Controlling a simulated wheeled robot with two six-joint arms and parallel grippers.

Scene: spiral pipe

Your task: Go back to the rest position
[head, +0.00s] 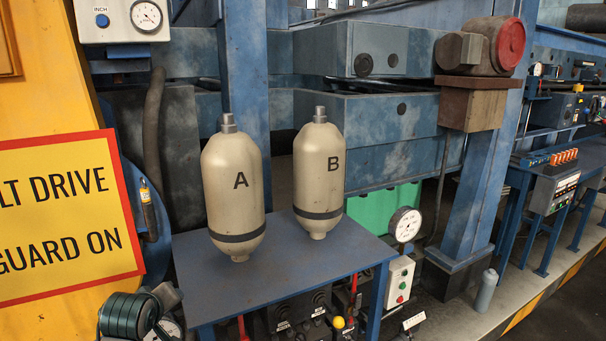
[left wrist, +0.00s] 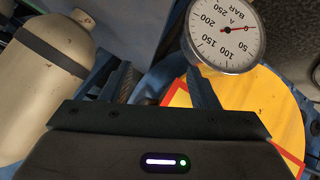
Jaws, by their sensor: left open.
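My left gripper (left wrist: 158,75) is open in the left wrist view, with its two dark fingers apart and nothing between them. Past its right finger is a round pressure gauge (left wrist: 222,34) marked A and BAR. A cream bottle (left wrist: 42,80) with a dark band lies to the left of the fingers in that view. In the head view, cream bottles A (head: 232,190) and B (head: 318,172) stand upright above a blue table (head: 290,262). I cannot make out either gripper clearly in the head view. My right gripper is in neither view.
A yellow guard with a warning sign (head: 65,215) stands at the left. A dark ribbed coil (head: 128,315) is at the lower left. A gauge (head: 405,224) and button box (head: 399,283) are right of the table. A blue post (head: 492,165) stands farther right.

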